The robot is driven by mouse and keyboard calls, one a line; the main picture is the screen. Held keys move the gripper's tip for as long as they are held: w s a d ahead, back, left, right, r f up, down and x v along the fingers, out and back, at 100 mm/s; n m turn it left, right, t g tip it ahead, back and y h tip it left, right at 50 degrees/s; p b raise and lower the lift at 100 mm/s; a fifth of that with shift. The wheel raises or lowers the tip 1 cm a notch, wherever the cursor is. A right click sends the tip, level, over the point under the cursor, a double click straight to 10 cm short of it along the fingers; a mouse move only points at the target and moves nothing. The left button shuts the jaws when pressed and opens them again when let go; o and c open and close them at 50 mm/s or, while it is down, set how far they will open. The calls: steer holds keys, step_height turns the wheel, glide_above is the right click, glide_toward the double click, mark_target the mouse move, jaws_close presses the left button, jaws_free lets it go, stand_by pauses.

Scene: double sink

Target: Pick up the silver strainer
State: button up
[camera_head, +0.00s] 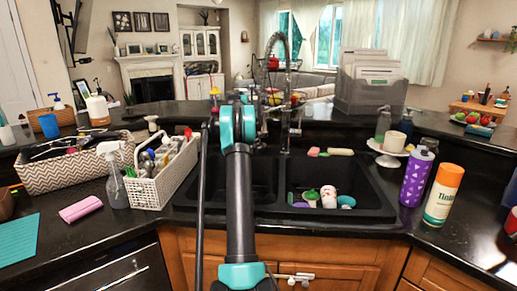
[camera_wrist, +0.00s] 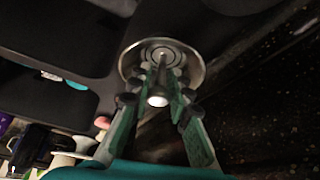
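The silver strainer (camera_wrist: 192,61) is a round metal disc with rings and a central stem ending in a pale knob, seen in the wrist view. My gripper (camera_wrist: 161,75) has its two green fingers on either side of the stem and knob, tips close to the disc. The fingers are partly apart, with a gap around the stem; no firm contact shows. In the head view my arm reaches over the double sink (camera_head: 335,222), and its teal joints hide the gripper and the strainer.
Cups and small items lie in the right basin. A purple bottle (camera_head: 415,178) and an orange-capped can (camera_head: 443,195) stand right of the sink. A white basket (camera_head: 160,178) and spray bottle (camera_head: 115,180) stand left. The tap (camera_head: 284,110) rises behind the sink near my arm.

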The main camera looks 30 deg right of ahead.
jaws_close()
steer(key=shift+r, duration=0.1)
